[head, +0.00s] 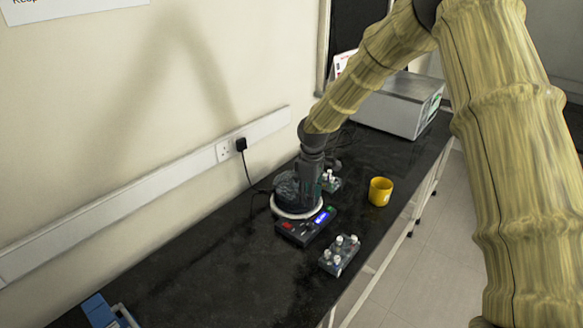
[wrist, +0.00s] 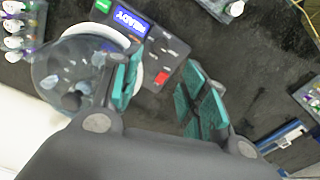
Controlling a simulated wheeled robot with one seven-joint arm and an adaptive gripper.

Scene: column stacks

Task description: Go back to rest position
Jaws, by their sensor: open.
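My gripper (wrist: 160,80) is open in the wrist view, with its teal-padded fingers well apart and nothing held between them. In the head view my gripper (head: 311,180) is low over the bench, at the lab device. A clear round glass flask (wrist: 66,72) is beside the left finger, outside the jaws, and partly hidden by it. Whether they touch I cannot tell. The flask also shows in the head view (head: 286,190), over the device's white round plate (head: 296,215). The device's dark control panel (head: 303,229) has a lit blue display and a red button.
A yellow mug (head: 380,191) stands to the right. A vial rack (head: 339,256) is in front, and another (head: 331,182) is behind my gripper. A grey box-shaped instrument (head: 398,105) stands at the back. A blue item (head: 101,312) is at lower left. The left bench top is mostly clear.

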